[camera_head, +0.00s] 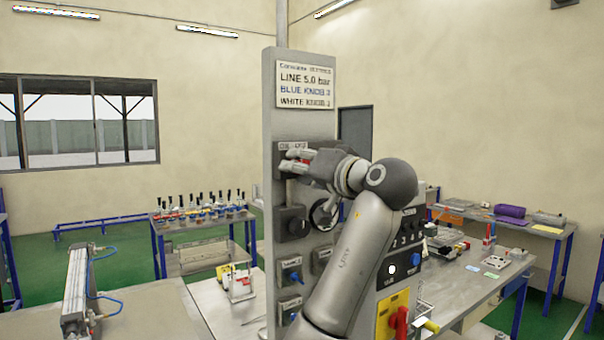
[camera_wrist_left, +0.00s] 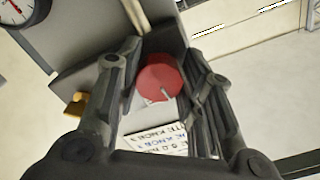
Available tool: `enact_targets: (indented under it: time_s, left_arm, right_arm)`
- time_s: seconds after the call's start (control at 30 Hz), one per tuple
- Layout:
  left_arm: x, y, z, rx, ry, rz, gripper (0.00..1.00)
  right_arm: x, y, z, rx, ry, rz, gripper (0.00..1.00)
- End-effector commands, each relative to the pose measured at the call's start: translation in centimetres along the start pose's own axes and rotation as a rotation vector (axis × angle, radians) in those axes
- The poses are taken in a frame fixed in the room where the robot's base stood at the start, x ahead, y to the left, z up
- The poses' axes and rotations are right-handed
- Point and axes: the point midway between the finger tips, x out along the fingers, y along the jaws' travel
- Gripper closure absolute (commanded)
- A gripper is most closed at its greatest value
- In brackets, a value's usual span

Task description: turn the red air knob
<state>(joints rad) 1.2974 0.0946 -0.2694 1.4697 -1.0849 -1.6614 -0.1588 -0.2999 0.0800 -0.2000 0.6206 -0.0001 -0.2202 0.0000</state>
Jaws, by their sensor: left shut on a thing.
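The red air knob (camera_wrist_left: 159,78) is a round red knob with a pale pointer mark, on the grey upright panel (camera_head: 268,100). In the head view only a little of its red (camera_head: 304,162) shows between my fingers, high on the panel below the sign. My left gripper (camera_head: 297,161) reaches it from the right and is shut on it. In the left wrist view the fingers (camera_wrist_left: 160,85) stand on either side of the knob. My right gripper is in neither view.
A sign (camera_head: 306,84) is above the knob. Below are a black switch box (camera_head: 291,223) and blue knobs (camera_head: 293,276). A round gauge (camera_head: 323,214) is partly behind my arm. A yellow plate with a red handle (camera_head: 402,322) is lower right.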

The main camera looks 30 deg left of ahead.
Motion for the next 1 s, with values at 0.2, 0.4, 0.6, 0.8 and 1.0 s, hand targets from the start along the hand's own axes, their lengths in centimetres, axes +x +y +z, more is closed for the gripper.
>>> enact_targets:
  time_s: [0.2,0.4,0.6,0.8,1.0]
  left_arm:
    - [-0.05,-0.01,-0.04,0.204,0.003,0.000,0.88]
    - [-0.05,-0.09,-0.10,0.394,0.004,0.000,0.88]
    - [-0.05,-0.18,-0.17,0.579,0.004,0.000,0.88]
    - [-0.05,-0.24,-0.23,0.741,0.004,-0.001,0.88]
    - [-0.05,-0.27,-0.26,0.859,0.004,-0.001,0.88]
  right_arm:
    - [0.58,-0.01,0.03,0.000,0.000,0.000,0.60]
    - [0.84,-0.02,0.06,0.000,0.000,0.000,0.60]
    - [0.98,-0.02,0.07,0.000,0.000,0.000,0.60]
    - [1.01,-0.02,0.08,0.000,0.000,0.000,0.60]
    - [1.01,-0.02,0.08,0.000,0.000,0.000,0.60]
